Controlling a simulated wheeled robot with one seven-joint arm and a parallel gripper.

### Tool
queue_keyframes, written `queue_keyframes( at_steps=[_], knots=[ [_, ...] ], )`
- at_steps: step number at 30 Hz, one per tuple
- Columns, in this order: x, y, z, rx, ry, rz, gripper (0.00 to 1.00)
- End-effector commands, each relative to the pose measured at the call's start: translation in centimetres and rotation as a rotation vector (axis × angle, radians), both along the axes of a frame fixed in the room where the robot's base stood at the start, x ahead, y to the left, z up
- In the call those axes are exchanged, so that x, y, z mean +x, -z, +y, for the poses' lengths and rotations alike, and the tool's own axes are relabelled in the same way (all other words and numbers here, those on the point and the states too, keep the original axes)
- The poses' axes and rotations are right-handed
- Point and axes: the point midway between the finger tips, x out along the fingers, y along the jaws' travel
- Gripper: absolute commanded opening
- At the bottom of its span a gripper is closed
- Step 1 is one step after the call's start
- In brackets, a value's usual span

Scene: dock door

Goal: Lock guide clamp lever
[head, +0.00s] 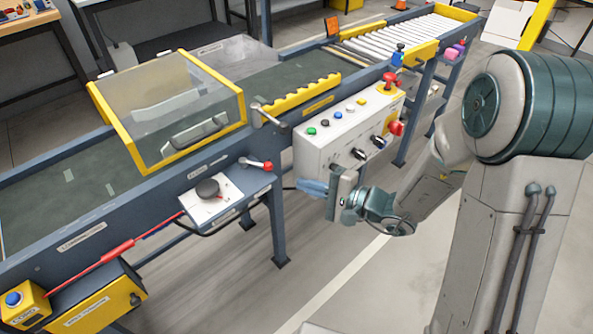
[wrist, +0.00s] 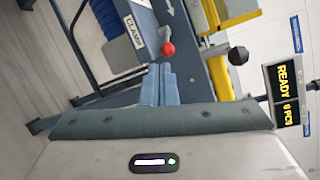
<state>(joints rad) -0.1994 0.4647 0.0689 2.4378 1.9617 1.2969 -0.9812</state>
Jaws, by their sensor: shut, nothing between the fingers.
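The clamp lever (head: 254,163) is a short metal arm with a red knob on the side of the conveyor's blue frame. In the head view it lies nearly along the frame, with its knob to the right. In the wrist view its red knob (wrist: 168,49) shows beside a white label reading CLAMP (wrist: 134,30). My gripper (head: 301,186) is to the right of and below the knob in the head view, apart from it. Its blue fingers (wrist: 159,72) are shut and empty, with the knob just beyond their tips in the wrist view.
A second lever with a dark knob (wrist: 238,55) stands near the yellow guide. A white control box (head: 345,130) with buttons and switches hangs above my gripper. A small shelf with a black disc (head: 207,188) juts out below the lever. A clear-topped yellow guard (head: 175,105) covers the belt.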

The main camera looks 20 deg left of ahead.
Motion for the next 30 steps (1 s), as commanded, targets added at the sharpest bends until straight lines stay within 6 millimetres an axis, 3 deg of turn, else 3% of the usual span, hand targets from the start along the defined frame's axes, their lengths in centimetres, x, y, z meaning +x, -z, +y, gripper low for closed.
queue_keyframes(
  at_steps=[8,15,24,30],
  knots=[
    [-6.2,-2.9,-3.3,-0.212,-0.29,-0.027,0.0],
    [-10.5,-3.0,-9.8,-0.564,-0.455,-0.074,0.0],
    [-11.8,-3.5,-20.7,-1.091,-0.45,-0.173,0.0],
    [-11.5,-5.1,-26.3,-1.351,-0.375,-0.233,0.0]
  ],
)
